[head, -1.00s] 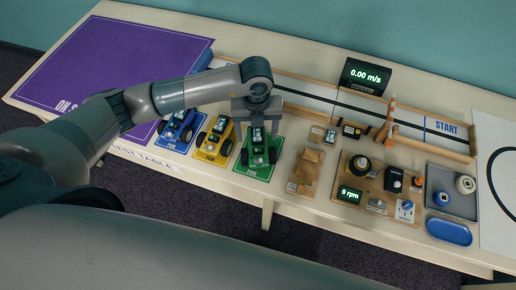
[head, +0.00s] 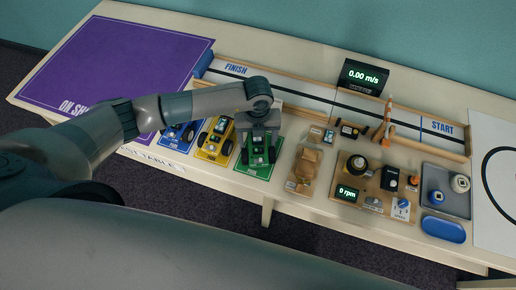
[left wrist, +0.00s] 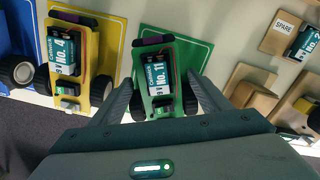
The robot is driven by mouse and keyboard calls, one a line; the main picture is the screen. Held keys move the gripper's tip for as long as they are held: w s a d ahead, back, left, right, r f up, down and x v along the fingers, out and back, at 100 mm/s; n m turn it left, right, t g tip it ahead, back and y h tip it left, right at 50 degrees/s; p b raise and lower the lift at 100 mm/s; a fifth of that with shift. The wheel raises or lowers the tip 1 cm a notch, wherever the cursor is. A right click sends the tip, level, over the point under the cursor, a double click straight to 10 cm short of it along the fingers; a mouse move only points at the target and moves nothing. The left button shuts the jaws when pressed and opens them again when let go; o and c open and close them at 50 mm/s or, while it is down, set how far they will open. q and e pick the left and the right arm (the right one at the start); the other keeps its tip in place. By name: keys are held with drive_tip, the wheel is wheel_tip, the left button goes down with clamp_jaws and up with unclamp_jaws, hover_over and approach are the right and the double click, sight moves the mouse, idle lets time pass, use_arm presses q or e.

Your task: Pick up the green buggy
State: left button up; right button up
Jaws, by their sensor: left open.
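The green buggy (head: 259,153) stands on a green mat (head: 252,172) near the front edge of the table. In the left wrist view the green buggy (left wrist: 158,80) carries a battery labelled No. 11 and has dark wheels. My left gripper (head: 259,140) is right above it in the head view and hides part of it. In the left wrist view the fingers of the left gripper (left wrist: 160,95) are open, one on each side of the buggy's lower part. I cannot tell whether they touch it. My right gripper is not in view.
The yellow buggy (head: 216,140) stands close to the left, with the blue buggy (head: 180,131) beyond it. A wooden block holder (head: 304,168) is to the right. A track (head: 310,92) with wooden rails runs behind, and a speed display (head: 366,76) stands at the back.

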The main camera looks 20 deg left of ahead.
use_arm(q)
drive_tip(key=c, duration=1)
drive_tip(key=shift+r, duration=0.15)
drive_tip(key=shift+r+b, duration=0.75)
drive_tip(key=shift+r, duration=0.45)
drive_tip(key=shift+s+d+r+b, duration=0.8)
drive_tip(key=shift+d+r, duration=0.6)
drive_tip(key=shift+d, duration=0.35)
drive_tip(key=shift+s+d+r+b, duration=0.65)
drive_tip(key=shift+s+d+r, duration=0.2)
drive_tip(key=shift+d+r, duration=0.75)
drive_tip(key=shift+s+d+r+b, duration=0.8)
drive_tip(key=shift+d+r, duration=0.4)
drive_tip(key=shift+d, duration=0.7)
